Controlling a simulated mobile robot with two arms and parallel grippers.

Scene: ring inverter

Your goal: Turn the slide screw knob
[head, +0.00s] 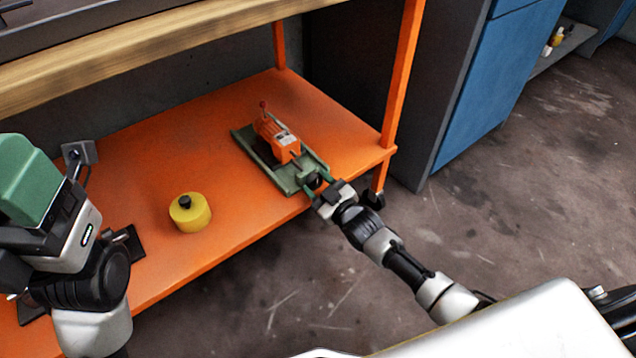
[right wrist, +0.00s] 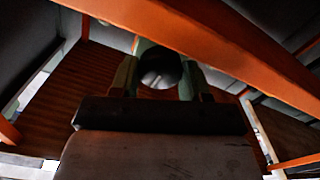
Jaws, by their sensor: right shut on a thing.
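The slide (head: 285,185) is a green metal base with an orange unit (head: 280,138) mounted on it. It lies on the orange shelf. The dark round screw knob (head: 314,181) is at its near right end. My right gripper (head: 317,184) reaches it from the lower right and is shut on it. In the right wrist view the knob (right wrist: 160,68) sits between the two green-padded fingers (right wrist: 157,78), with its round grey end showing. My left gripper (head: 25,180) is at the left edge, away from the slide; its fingers are not clear.
A yellow cylinder with a black top (head: 190,213) stands on the orange shelf (head: 150,170), left of the slide. An orange post (head: 402,75) rises at the shelf's right corner. A wooden bench top (head: 130,70) overhangs it. Open floor (head: 480,210) lies to the right.

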